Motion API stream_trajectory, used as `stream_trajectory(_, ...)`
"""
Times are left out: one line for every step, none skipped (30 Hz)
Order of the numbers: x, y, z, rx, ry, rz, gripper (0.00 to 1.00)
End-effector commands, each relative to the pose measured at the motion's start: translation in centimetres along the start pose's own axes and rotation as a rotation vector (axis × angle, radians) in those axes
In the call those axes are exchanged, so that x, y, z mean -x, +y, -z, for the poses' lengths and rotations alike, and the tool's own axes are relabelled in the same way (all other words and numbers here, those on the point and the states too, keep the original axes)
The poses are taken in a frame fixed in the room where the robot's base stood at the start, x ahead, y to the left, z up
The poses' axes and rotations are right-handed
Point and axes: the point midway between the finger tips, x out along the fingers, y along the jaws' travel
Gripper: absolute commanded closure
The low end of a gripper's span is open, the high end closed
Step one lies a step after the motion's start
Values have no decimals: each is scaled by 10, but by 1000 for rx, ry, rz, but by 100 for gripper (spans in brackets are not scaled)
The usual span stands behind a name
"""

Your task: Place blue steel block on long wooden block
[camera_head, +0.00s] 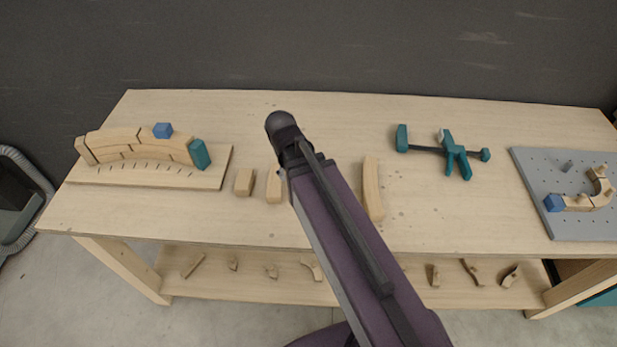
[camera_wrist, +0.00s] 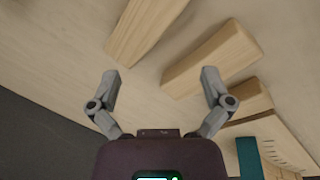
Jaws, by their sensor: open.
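A blue block (camera_head: 162,130) sits on top of the wooden arch at the left of the bench. A second blue block (camera_head: 554,203) lies at the left end of a curved wooden piece on the grey board at the right. The long wooden block (camera_head: 372,188) lies on the bench right of my arm. In the wrist view my gripper (camera_wrist: 160,87) is open and empty above the bench, its fingers spread apart. A wooden block (camera_wrist: 145,28) and another (camera_wrist: 212,60) lie beyond the fingertips. No blue block shows in the wrist view. My arm hides the gripper in the head view.
The arch (camera_head: 112,140) with a teal block (camera_head: 200,154) stands on a wooden base. Two short blocks (camera_head: 245,182) lie left of my arm. A teal clamp (camera_head: 455,155) lies at the back right. Wooden pieces lie on the lower shelf. The bench's back middle is largely clear.

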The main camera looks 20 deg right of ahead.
Motion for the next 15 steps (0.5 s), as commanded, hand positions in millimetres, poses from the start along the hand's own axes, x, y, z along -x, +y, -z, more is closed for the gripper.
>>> stream_trajectory(-2, 4, -14, -80, -9, 36, 0)
stream_trajectory(-2, 6, -20, -125, -14, 56, 0)
stream_trajectory(-3, 7, -26, -179, -20, 81, 0)
stream_trajectory(-4, 9, -30, -216, -25, 98, 0)
stream_trajectory(-4, 9, -34, -250, -30, 114, 0)
stream_trajectory(-4, 10, -38, -289, -35, 131, 0)
stream_trajectory(-4, 11, -41, -314, -38, 143, 0)
stream_trajectory(-5, 12, -43, -335, -41, 152, 0)
stream_trajectory(-5, 12, -46, -357, -45, 163, 0)
stream_trajectory(-5, 12, -47, -370, -47, 169, 0)
stream_trajectory(-5, 12, -48, -379, -49, 173, 0)
stream_trajectory(-5, 13, -49, -389, -51, 177, 0)
stream_trajectory(-5, 13, -49, -393, -52, 179, 0)
stream_trajectory(-5, 13, -49, -396, -52, 180, 0)
stream_trajectory(-5, 13, -49, -397, -52, 180, 0)
